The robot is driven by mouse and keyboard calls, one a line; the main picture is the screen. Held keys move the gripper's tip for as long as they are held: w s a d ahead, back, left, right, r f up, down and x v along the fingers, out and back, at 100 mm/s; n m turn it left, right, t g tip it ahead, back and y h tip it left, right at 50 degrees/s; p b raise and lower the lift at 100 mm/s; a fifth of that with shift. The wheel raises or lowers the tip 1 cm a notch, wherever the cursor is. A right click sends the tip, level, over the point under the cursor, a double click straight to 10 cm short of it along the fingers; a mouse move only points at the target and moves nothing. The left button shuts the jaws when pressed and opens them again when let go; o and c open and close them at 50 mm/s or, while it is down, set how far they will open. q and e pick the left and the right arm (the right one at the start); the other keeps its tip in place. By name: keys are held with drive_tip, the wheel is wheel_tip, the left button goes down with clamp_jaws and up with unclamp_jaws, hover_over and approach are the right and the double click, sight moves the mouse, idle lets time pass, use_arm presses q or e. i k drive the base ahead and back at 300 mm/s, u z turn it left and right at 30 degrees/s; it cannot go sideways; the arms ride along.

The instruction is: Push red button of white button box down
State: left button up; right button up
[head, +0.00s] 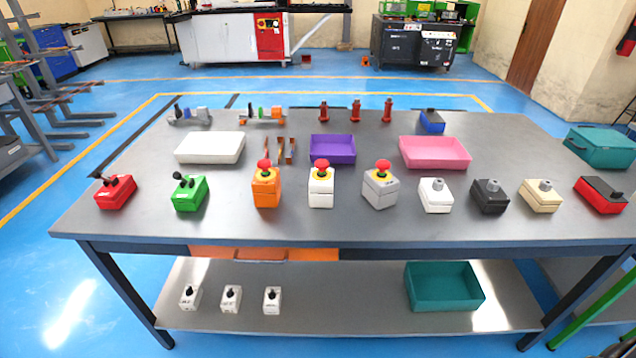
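The white button box (321,189) stands upright near the middle of the grey table, with a yellow top plate and a red mushroom button (321,165) on it. An orange box (266,190) with a similar red button stands to its left, and a grey box (381,190) with a red button to its right. Whether the red button is pressed cannot be told at this size. Another white box (436,196), with a grey knob, stands further right. Neither of my grippers shows in the head view.
The grey table (330,231) holds red (115,192) and green (190,193) switch boxes at left. White (210,148), purple (333,148) and pink (435,152) bins stand behind. The front strip of the table is clear. A lower shelf (340,300) holds small white boxes and a teal bin (444,287).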

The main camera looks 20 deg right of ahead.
sight(321, 164)
drive_tip(key=k, duration=1.35)
drive_tip(key=u, duration=0.45)
drive_tip(key=i, duration=0.5)
drive_tip(key=u, duration=0.65)
drive_tip(key=i, duration=0.9)
drive_tip(key=z, duration=0.6)
drive_tip(key=i, duration=0.55)
drive_tip(key=z, duration=0.5)
